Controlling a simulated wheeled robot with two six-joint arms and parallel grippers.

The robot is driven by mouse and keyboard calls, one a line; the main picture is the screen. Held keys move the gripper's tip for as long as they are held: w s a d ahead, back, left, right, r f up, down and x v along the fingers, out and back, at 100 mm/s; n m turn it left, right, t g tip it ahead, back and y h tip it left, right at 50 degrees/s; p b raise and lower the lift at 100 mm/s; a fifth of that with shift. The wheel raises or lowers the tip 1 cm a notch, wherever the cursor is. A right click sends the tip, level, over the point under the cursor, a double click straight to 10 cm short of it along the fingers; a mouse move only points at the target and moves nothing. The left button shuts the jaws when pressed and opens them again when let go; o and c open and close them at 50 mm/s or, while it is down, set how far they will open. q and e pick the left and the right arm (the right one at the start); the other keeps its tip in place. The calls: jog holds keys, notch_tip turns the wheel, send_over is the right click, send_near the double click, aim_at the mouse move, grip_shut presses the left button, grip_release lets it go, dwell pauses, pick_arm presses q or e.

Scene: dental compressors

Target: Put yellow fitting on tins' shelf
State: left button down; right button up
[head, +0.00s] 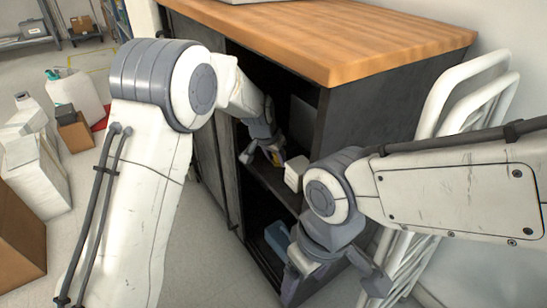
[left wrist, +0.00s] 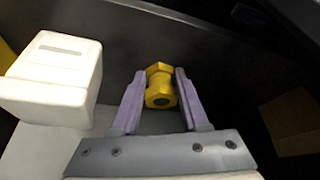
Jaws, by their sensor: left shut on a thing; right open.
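The yellow fitting (left wrist: 160,88) sits between the two fingers of my left gripper (left wrist: 160,80), which is shut on it. In the head view my left gripper (head: 264,153) is inside the open dark cabinet, just above its upper shelf (head: 262,180). Only a small bit of yellow shows there, so the fitting is mostly hidden. I cannot make out any tins for sure. My right gripper (head: 335,283) is open and empty, in front of the lower part of the cabinet.
A white block-like container (head: 296,172) stands right of my left gripper; a white container (left wrist: 55,75) shows left of it in the wrist view. A blue item (head: 277,236) lies lower in the cabinet. The wooden top (head: 340,40) overhangs. White folded frames (head: 465,100) lean at the right.

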pick_arm(q)
jog(key=shift+c, duration=2)
grip_release()
jog(key=shift+s+a+f, duration=0.1)
jog(key=shift+s+f, duration=0.15)
jog(key=shift+f, duration=0.4)
jog(key=p+v, duration=0.3)
jog(key=v, duration=0.6)
jog(key=shift+w+d+p, duration=0.25)
jog(key=shift+w+p, duration=0.15)
jog(key=shift+w, duration=0.05)
jog(key=shift+r, duration=0.15)
jog(key=shift+s, duration=0.1)
